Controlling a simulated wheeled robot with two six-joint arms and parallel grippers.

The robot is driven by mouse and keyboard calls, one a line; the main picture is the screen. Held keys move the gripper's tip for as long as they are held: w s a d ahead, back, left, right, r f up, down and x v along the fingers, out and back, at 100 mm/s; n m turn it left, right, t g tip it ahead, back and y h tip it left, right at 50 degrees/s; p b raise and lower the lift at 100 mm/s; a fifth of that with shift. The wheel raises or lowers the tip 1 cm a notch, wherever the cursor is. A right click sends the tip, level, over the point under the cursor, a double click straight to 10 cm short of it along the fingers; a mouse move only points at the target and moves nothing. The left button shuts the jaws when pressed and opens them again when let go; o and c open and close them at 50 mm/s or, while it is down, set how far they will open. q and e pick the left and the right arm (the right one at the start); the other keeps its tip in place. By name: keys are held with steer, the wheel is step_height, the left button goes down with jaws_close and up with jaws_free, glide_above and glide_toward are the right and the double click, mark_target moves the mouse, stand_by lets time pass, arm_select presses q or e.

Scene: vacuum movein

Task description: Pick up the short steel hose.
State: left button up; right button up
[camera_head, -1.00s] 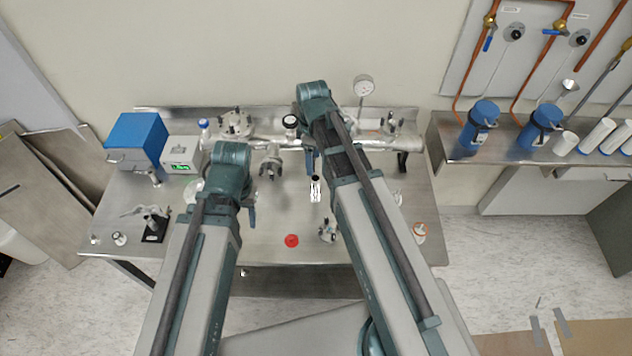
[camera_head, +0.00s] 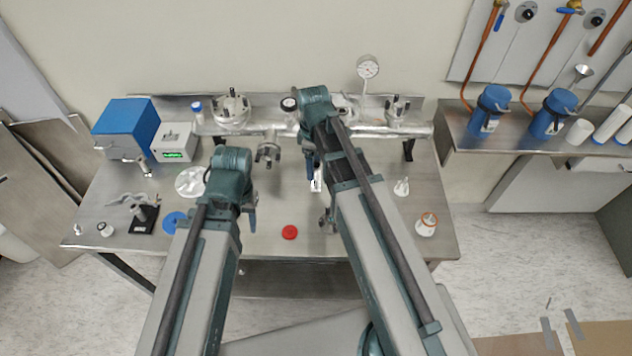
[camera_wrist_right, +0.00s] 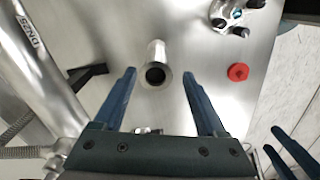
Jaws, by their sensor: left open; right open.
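The short steel hose (camera_wrist_right: 157,62) appears in the right wrist view as a short metal tube with a round, dark open end. It stands on the steel table, and a narrow bright part of it shows beside my right arm in the head view (camera_head: 316,184). My right gripper (camera_wrist_right: 158,72) is open, with one blue finger on each side of the hose's line. I see gaps on both sides and cannot tell its height above the hose. My left gripper (camera_head: 252,218) is open over the table's front left; its blue fingers show at the right wrist view's lower right.
A long steel manifold pipe (camera_head: 345,131) runs along the table's back, marked DN25 in the wrist view. A red cap (camera_head: 290,232) lies near the front edge. A metal clamp fitting (camera_wrist_right: 236,14) stands near it. A blue box (camera_head: 125,128) stands at the left.

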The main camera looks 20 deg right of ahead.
mark_target(316, 173)
arm_select(q)
step_height(316, 173, down, 5)
steer(key=b, duration=0.5)
steer(key=shift+f, duration=0.2)
arm_select(e)
steer(key=f, duration=0.5)
steer(key=shift+w+d+f, duration=0.15)
steer(key=shift+d, duration=0.15)
arm_select(q)
steer(key=shift+r, duration=0.1)
arm_select(e)
jaws_close()
